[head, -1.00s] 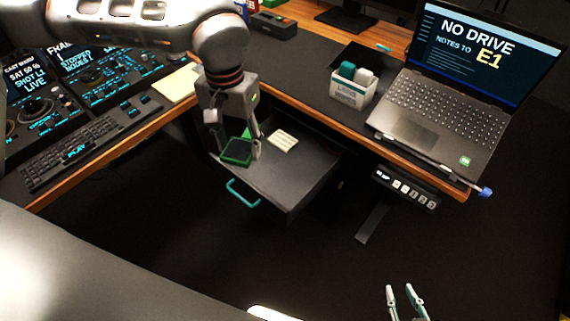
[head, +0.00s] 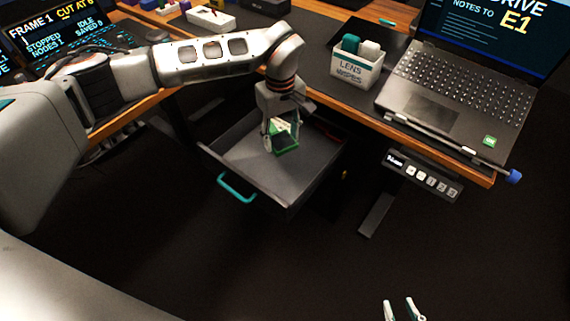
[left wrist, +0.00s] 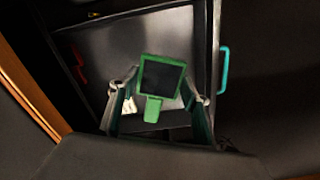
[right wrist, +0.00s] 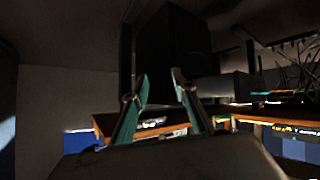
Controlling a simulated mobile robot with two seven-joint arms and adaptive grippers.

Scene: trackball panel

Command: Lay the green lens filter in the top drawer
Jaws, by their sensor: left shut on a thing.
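The green lens filter (head: 286,149), a square green frame with a dark pane and a tab, is between the fingers of my left gripper (head: 279,138). In the left wrist view the filter (left wrist: 160,77) has a finger on either side, and the left gripper (left wrist: 162,73) is shut on it. Both are over the inside of the open top drawer (head: 240,160), which has a teal handle (head: 237,188). I cannot tell whether the filter touches the drawer floor. My right gripper (head: 403,309) is open and empty, low at the front; it also shows in the right wrist view (right wrist: 160,77).
A pale item (left wrist: 130,105) lies in the drawer beside the filter, and a red item (left wrist: 78,65) is along a drawer side. On the desk stand a lens box (head: 355,68) and a laptop (head: 450,105). A button panel (head: 423,176) hangs below the desk edge.

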